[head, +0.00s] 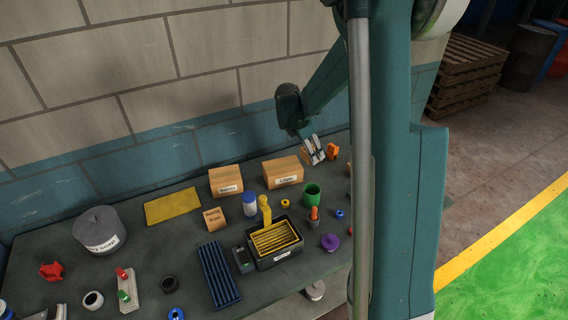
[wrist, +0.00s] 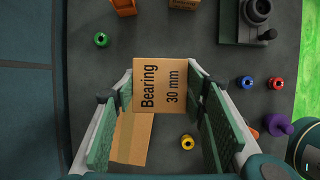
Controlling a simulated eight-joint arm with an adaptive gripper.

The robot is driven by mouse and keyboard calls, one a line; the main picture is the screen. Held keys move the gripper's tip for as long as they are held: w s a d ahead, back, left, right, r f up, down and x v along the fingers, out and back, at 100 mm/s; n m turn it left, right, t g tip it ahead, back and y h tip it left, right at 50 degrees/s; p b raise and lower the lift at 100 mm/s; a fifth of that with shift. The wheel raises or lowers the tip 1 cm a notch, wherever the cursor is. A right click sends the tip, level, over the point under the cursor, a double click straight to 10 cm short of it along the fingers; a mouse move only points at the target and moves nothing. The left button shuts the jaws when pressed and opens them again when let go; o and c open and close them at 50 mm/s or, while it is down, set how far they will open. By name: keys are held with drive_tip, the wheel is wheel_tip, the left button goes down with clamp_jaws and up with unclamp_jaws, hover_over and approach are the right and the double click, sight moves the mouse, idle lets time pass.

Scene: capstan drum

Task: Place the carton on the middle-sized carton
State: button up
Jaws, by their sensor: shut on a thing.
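My gripper (head: 313,151) is at the back of the bench in the head view, near the wall. In the wrist view its two green-padded fingers (wrist: 160,95) are shut on a small brown carton (wrist: 160,87) labelled "Bearing 30 mm". A larger plain carton face (wrist: 130,138) shows below and left of the held carton, partly covered by it and a finger. The gap between the two cannot be told. In the head view a carton labelled "Clips" (head: 283,173), another labelled carton (head: 226,182) and a smaller labelled carton (head: 216,218) stand on the bench.
An orange object (head: 332,151) is close beside my gripper. A green cup (head: 311,194), a blue-and-white bottle (head: 250,205) and a black bin (head: 275,243) stand in front. A yellow mat (head: 173,206) lies left of the cartons. Several coloured small parts are scattered around.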

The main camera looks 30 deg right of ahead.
wheel_tip(320, 180, up, 5)
drive_tip(key=p, duration=0.3)
hover_over(286, 164)
drive_tip(key=a, duration=0.2)
drive_tip(key=shift+d, duration=0.1)
drive_tip(key=shift+f, duration=0.15)
drive_tip(key=shift+f, duration=3)
drive_tip(key=shift+f, duration=0.1)
drive_tip(key=shift+f, duration=1.8)
drive_tip(key=shift+f, duration=0.2)
drive_tip(key=o, duration=0.9)
drive_tip(key=shift+r, duration=0.1)
